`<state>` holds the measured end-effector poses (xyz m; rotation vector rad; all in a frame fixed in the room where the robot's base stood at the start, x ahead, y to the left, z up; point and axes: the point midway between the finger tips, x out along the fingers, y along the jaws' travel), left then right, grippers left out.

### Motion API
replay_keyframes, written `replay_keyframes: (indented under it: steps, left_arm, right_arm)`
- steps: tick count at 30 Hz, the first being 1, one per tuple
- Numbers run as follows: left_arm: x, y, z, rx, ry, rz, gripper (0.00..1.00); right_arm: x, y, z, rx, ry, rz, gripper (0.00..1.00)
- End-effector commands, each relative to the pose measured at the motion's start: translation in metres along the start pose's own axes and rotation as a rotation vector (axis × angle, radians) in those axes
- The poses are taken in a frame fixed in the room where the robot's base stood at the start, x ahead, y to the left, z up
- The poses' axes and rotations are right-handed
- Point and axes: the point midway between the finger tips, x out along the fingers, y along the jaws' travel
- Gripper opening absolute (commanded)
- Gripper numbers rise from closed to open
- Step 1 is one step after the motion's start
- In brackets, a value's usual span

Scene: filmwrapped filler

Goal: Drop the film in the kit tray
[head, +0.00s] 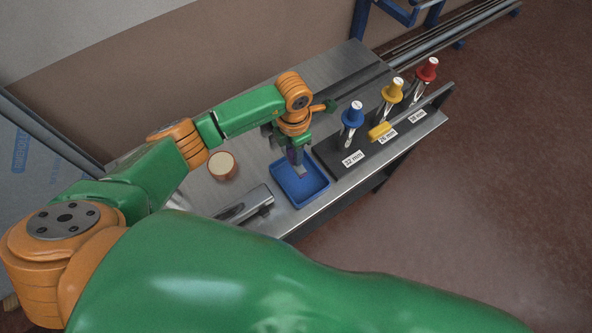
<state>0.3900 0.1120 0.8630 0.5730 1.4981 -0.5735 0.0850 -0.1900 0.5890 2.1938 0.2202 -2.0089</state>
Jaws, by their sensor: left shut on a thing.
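The blue kit tray (318,197) lies on the metal bench near its front edge. My left gripper (299,167) points down over the tray, its fingertips at or just above the inside. It is shut on a small, partly hidden thing with a pinkish patch at its tip, perhaps the film; I cannot tell for sure. I also cannot tell whether it touches the tray floor. My right gripper is not in view.
A black rack (350,160) right of the tray holds blue (352,113), yellow (392,90) and red-topped (427,68) tools; a yellow piece (380,131) lies on it. A cream-topped round piece (222,164) and a metal piece (246,204) stand left of the tray.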

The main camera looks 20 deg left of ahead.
Motion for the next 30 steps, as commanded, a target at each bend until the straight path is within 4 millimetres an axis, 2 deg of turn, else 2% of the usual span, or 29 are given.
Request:
replay_keyframes:
  steps: [5, 15, 23, 24, 27, 28, 30]
  left_arm:
    - [0.017, -0.001, -0.001, -0.076, -0.002, 0.000, 0.00]
    - [0.067, -0.001, -0.001, -0.072, -0.002, -0.001, 0.00]
    - [0.067, -0.001, -0.001, -0.070, -0.002, 0.001, 0.00]
    - [0.067, -0.001, -0.001, -0.070, -0.002, 0.001, 0.39]
    - [0.067, -0.001, -0.001, -0.070, -0.002, 0.001, 0.66]
    - [0.067, 0.000, -0.001, -0.070, -0.002, 0.001, 0.71]
    - [0.067, 0.000, -0.001, -0.070, -0.002, 0.001, 0.71]
  right_arm:
    - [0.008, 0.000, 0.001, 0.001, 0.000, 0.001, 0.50]
    - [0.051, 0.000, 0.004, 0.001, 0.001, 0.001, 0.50]
    - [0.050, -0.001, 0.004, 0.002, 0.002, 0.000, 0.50]
    - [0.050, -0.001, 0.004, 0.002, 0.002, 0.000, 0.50]
    - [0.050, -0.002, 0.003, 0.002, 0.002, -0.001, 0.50]
    - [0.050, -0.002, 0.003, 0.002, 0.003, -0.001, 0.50]
    - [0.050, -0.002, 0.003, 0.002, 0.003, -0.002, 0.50]
